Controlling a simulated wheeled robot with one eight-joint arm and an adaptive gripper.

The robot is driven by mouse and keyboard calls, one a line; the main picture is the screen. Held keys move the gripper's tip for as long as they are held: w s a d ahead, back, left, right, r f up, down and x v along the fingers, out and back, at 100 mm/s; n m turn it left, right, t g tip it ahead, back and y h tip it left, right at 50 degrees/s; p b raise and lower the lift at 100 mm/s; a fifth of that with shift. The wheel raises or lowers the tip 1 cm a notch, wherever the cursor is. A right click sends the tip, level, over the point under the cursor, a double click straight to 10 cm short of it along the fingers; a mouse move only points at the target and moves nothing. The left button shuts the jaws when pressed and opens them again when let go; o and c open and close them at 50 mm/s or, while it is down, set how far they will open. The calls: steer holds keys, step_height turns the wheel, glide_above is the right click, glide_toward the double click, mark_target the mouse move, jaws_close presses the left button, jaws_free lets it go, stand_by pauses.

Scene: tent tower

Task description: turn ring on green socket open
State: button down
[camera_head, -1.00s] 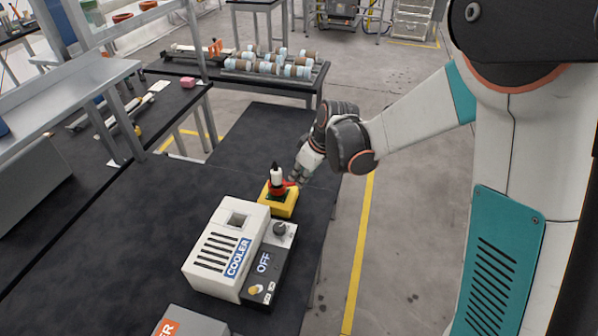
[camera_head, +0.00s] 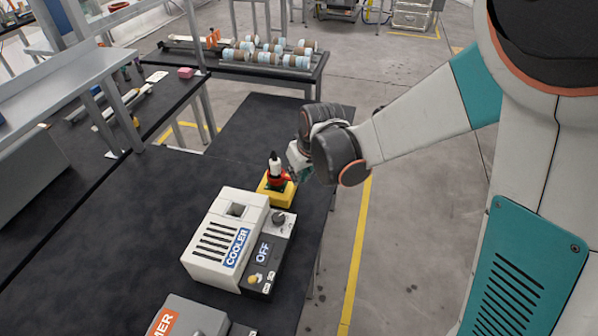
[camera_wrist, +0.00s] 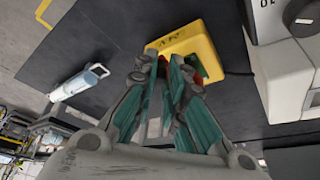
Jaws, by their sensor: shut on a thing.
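A yellow block (camera_head: 276,197) stands on the dark table behind the cooler box. A red ring (camera_head: 277,178) sits above it, around the base of an upright white piece with a black tip (camera_head: 274,161). My gripper (camera_head: 290,175) reaches in from the right at ring height and is shut on the red ring. In the wrist view my fingertips (camera_wrist: 166,62) meet beside the yellow block (camera_wrist: 204,36). Only a sliver of red shows there, behind the fingers. A bit of the green socket (camera_wrist: 198,67) shows next to it; most of the socket is hidden.
The white cooler box (camera_head: 215,258) with its dark OFF panel (camera_head: 262,260) stands close in front of the yellow block. A grey box with an orange label (camera_head: 185,318) is nearer. A rack of cylinders (camera_head: 268,58) is at the back. The table's left part is clear.

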steer(key=shift+a, duration=0.1)
steer(key=c, duration=1.6)
jaws_free()
steer(key=shift+c, duration=0.2)
steer(key=shift+r, duration=0.1)
steer(key=v, duration=1.2)
steer(key=shift+s, duration=0.15)
steer(key=s+d+r+m+t+h, duration=0.1)
steer(key=s+d+r+m+t, duration=0.2)
steer(key=s+d, duration=1.1)
steer(key=s+m, duration=0.1)
steer(key=s, duration=0.2)
steer(key=shift+s+m+h+b, duration=0.3)
steer(key=shift+m+h, duration=0.1)
